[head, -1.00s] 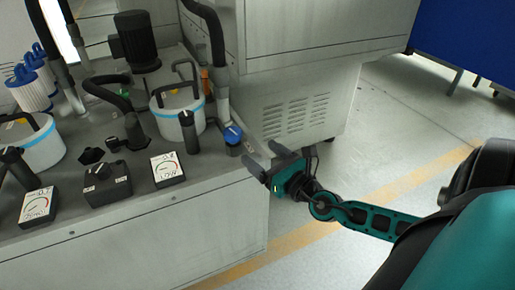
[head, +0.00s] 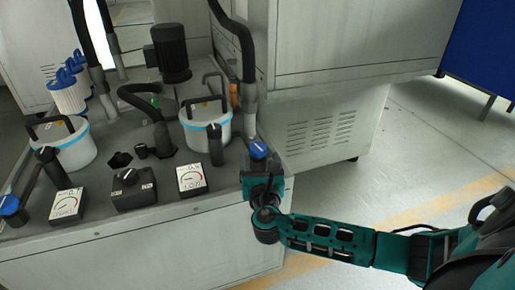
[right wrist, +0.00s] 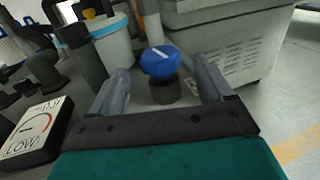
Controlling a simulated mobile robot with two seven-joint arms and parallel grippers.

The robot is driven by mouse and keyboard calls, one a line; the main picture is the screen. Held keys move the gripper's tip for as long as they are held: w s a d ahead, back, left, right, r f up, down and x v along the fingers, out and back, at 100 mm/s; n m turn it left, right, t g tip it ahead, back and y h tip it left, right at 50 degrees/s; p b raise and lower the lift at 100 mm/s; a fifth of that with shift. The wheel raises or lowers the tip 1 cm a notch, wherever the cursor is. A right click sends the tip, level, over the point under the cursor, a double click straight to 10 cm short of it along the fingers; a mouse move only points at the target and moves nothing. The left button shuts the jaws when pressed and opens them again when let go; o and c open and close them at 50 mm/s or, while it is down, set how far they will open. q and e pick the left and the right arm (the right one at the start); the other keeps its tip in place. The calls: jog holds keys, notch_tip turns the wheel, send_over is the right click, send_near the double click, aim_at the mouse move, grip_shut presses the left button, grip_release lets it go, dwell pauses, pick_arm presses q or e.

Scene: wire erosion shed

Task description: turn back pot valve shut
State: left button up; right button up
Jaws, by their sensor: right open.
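A valve with a round blue knob and a white stripe (head: 258,149) stands at the right end of the grey bench top, beside the right-hand white pot with a blue band (head: 205,132). The knob also shows in the right wrist view (right wrist: 160,62), on a dark stem. My right gripper (head: 259,165) is open, right in front of this valve. In the right wrist view its two fingers lie left and right of the dark stem, with gaps on both sides. A second blue knob (head: 10,205) is at the far left, near the other white pot (head: 72,150). My left gripper is not in view.
A LOW gauge (head: 192,180), a black switch box (head: 134,188) and another gauge (head: 67,205) line the bench's front edge. A dark post (head: 215,145) stands left of the valve. A grey cabinet (head: 325,135) is behind right. The floor at right is clear.

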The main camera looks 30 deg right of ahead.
aim_at(257, 143)
jog(key=b+x, duration=0.1)
jog(key=x, duration=0.5)
jog(key=shift+f, duration=0.1)
jog(key=shift+w+d+b, duration=0.3)
jog(key=shift+w+b, duration=0.05)
jog(key=shift+w, duration=0.2)
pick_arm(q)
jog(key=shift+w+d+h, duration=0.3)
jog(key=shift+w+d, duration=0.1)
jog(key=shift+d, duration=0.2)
pick_arm(e)
jog(key=shift+c, duration=0.5)
